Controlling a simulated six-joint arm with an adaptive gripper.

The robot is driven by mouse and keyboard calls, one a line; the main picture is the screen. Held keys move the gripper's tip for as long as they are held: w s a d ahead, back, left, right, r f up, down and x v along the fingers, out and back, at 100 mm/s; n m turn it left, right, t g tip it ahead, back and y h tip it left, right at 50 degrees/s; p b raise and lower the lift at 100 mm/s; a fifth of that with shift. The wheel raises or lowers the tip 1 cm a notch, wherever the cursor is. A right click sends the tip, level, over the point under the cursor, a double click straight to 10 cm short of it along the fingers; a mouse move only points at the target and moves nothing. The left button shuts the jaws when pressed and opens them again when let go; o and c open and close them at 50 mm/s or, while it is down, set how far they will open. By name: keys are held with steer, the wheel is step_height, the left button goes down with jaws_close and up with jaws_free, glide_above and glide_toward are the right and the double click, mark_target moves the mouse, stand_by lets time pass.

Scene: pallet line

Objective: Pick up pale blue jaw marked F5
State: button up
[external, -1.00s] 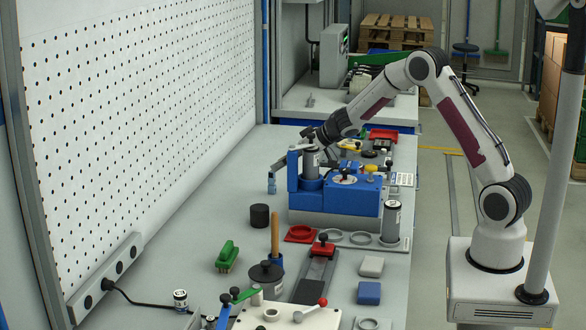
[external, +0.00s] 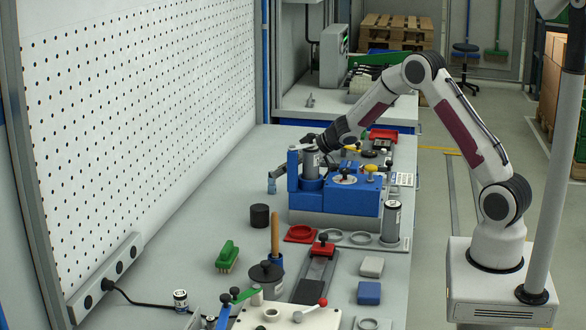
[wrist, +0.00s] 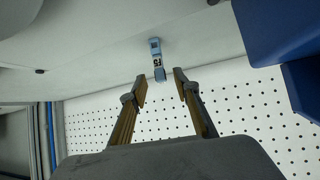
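The pale blue jaw (wrist: 155,48), with a dark F5 on a white label, stands on the grey bench in the wrist view. It also shows in the external view (external: 271,186), left of the blue fixture, its top close to my fingertips. My gripper (wrist: 160,86) is open and empty. In the wrist view its two fingers point at the jaw, whose near end lies just beyond the gap between the tips. I cannot tell whether the fingers touch it. In the external view the blue fixture partly hides my gripper.
The blue fixture (external: 335,200) with a grey cylinder (external: 311,163) stands close to the right of the jaw. The white pegboard (external: 140,110) rises on the left. A black cylinder (external: 259,216) stands nearer the camera. The bench between jaw and pegboard is clear.

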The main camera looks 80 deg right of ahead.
mark_target(271, 186)
steer(key=shift+x, duration=2.55)
jaws_close()
